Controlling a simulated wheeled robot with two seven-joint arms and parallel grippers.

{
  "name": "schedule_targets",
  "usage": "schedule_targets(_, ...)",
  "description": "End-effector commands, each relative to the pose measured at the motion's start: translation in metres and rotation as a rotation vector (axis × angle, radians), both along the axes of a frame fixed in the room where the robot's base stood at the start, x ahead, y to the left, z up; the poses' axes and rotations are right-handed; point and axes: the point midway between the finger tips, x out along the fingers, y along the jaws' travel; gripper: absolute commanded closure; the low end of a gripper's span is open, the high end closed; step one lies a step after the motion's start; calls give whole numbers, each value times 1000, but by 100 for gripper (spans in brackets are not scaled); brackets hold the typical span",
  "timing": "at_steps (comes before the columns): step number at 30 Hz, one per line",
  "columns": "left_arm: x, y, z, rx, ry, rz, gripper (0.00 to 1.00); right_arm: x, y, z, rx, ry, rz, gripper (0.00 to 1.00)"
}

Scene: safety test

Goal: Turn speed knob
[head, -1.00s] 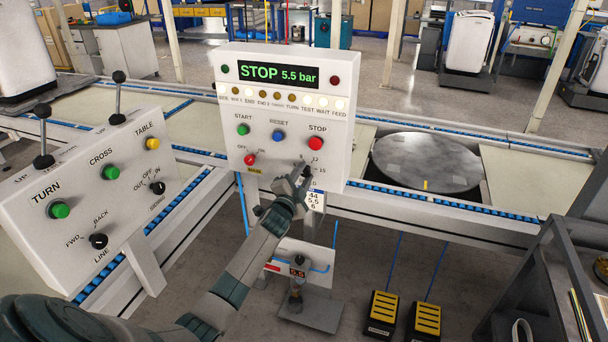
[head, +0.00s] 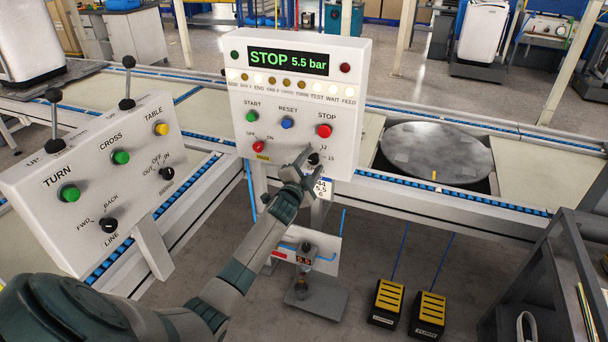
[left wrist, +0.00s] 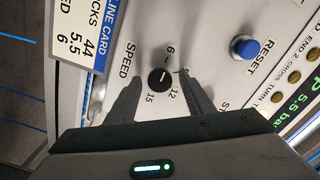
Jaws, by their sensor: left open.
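The speed knob (left wrist: 159,79) is a small black round knob with a white mark, on the pale control panel (head: 348,110). In the left wrist view it sits beside the SPEED label, with 6, 12 and 15 printed around it. It also shows in the head view (head: 313,159), partly hidden by my fingers. My left gripper (left wrist: 160,82) is open, its fingers on either side of the knob. A gap shows beside the knob, and contact cannot be made out. In the head view my left gripper (head: 308,164) reaches up to the panel's lower right. My right gripper is out of view.
Above the knob are a red STOP button (head: 325,130), a blue RESET button (head: 287,123) and a green START button (head: 251,116). The display (head: 288,62) reads STOP 5.5 bar. A second lever panel (head: 90,185) stands left. A round turntable (head: 435,152) lies right.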

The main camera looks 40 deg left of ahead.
Motion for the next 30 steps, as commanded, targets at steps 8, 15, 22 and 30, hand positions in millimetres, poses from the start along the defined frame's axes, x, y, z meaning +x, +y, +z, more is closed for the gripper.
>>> schedule_targets(8,-20,-5,-2,1,1,-1,52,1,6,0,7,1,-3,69)
schedule_targets(15,-59,-14,-1,0,1,-1,52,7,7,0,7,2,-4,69)
schedule_targets(22,-102,-24,-2,-1,2,0,52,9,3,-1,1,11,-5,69)
schedule_targets(30,-147,-35,-2,-1,2,1,52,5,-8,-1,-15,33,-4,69)
